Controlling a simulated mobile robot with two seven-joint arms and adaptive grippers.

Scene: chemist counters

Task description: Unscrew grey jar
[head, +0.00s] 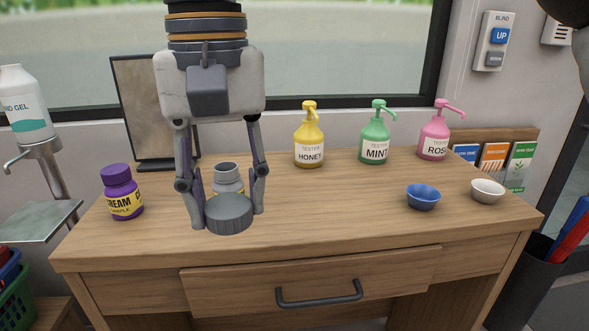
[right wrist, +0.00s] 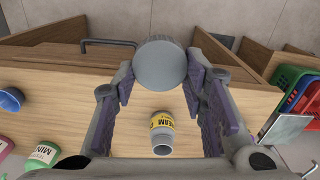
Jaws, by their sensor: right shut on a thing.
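My right gripper (head: 230,208) points down over the left part of the wooden counter. Its fingers are shut on a round grey lid (head: 229,214), which also shows between the fingertips in the right wrist view (right wrist: 160,65). The grey jar (head: 228,172) stands upright on the counter behind the lid, partly hidden by the lid and fingers. Its mouth is open and bare. In the right wrist view the jar (right wrist: 162,128) shows a yellow cream label and stands apart from the held lid. My left gripper is not in view.
A purple cream jar (head: 121,192) stands left of the gripper. Yellow (head: 309,137), green (head: 374,135) and pink (head: 433,132) pump bottles stand along the back. Blue (head: 423,198) and white (head: 487,190) bowls sit at the right. The counter's front middle is clear.

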